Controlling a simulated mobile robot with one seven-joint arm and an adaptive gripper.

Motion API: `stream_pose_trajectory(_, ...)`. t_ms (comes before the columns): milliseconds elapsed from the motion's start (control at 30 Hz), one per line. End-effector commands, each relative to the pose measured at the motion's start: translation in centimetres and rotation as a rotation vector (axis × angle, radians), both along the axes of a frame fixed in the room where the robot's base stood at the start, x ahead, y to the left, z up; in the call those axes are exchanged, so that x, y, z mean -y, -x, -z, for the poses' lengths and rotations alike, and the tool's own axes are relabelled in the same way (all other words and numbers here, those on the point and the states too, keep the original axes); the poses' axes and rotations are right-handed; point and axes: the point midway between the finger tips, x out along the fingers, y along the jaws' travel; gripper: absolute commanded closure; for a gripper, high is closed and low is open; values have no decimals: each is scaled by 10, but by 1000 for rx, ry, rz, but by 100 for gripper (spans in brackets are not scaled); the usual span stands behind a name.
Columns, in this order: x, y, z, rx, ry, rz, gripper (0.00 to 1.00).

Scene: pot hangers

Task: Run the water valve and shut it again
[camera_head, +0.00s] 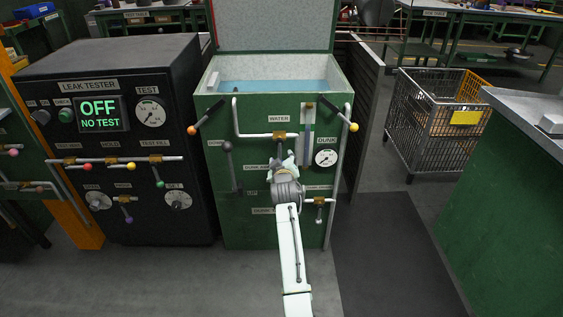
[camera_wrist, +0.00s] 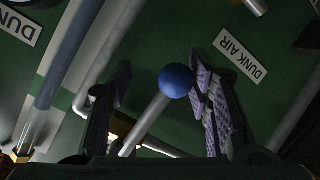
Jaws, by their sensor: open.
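The water valve's brass body (camera_head: 279,136) sits on a pale pipe under the WATER label (camera_head: 278,118) on the green tank's front in the head view. My gripper (camera_head: 287,160) is just below it and hides the valve's handle there. In the wrist view, a metal lever with a blue ball knob (camera_wrist: 175,81) reaches up between the two fingers of my gripper (camera_wrist: 160,74). The fingers are open on either side of it. The knob is close to the right finger; I cannot tell whether they touch. Part of a brass body (camera_wrist: 120,130) shows at the lever's lower end.
Black-handled levers with an orange knob (camera_head: 192,130) and a yellow knob (camera_head: 354,127) flank the green tank (camera_head: 225,210). A sight tube (camera_head: 307,125) and DUNK gauge (camera_head: 326,157) are right of the valve. The black leak tester (camera_head: 110,215) stands left; a wire cart (camera_head: 430,120) stands right.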

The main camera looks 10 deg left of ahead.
Motion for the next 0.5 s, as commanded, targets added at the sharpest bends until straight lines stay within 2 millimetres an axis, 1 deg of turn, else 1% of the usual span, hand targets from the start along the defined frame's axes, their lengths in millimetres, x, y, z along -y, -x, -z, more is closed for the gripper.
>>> stream_pose_trajectory(367, -2, 3, 4, -7, 1, -5, 49)
stream_pose_trajectory(500, 0, 14, 1, -8, -1, -4, 49)
